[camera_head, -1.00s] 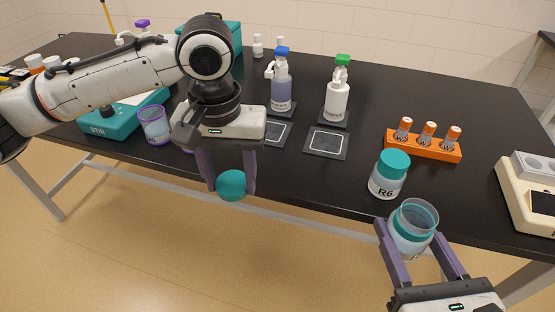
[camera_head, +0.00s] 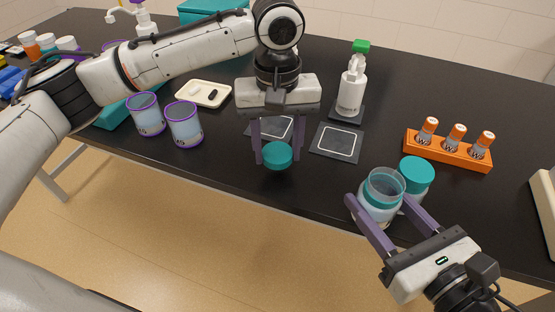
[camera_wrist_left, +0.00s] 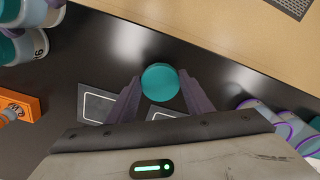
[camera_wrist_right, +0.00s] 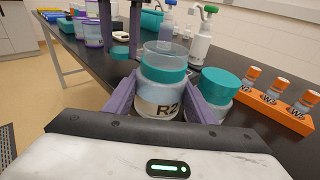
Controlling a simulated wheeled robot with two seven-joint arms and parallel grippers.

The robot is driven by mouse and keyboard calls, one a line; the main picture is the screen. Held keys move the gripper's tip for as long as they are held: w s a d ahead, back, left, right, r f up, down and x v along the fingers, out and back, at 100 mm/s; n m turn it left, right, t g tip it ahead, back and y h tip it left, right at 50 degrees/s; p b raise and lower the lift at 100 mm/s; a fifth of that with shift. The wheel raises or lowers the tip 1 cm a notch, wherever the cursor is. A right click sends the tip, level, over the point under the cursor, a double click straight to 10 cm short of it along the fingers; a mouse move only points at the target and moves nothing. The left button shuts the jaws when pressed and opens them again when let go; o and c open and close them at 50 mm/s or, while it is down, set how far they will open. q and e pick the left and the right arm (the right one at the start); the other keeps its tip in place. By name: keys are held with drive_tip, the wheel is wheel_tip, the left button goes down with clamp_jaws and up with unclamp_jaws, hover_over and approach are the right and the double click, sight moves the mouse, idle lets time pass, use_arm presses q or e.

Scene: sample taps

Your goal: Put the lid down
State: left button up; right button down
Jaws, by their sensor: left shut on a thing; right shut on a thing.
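The teal lid (camera_head: 277,155) is held between the fingers of my left gripper (camera_head: 278,150), above the black table near its front edge. The lid also shows in the left wrist view (camera_wrist_left: 160,82). My right gripper (camera_head: 385,205) is shut on an open jar (camera_head: 381,195) with a clear rim and teal band. In the right wrist view the jar (camera_wrist_right: 163,80) is labelled R2 and is upright with no lid on it. Whether the jar touches the table is hard to tell.
A second jar with a teal lid (camera_head: 417,173) stands just behind the held jar. An orange rack (camera_head: 448,150) with several vials is to the right. Outlined dark pads (camera_head: 337,142), a pump bottle (camera_head: 351,92) and purple-rimmed cups (camera_head: 184,123) are on the table.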

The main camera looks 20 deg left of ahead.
sight(277, 154)
use_arm(q)
drive_tip(key=shift+f, duration=1.85)
drive_tip(key=shift+f, duration=0.15)
drive_tip(key=o, duration=1.2)
drive_tip(key=shift+c, duration=0.2)
wheel_tip(277, 154, up, 12)
drive_tip(key=shift+r, duration=0.2)
drive_tip(key=shift+f, duration=0.1)
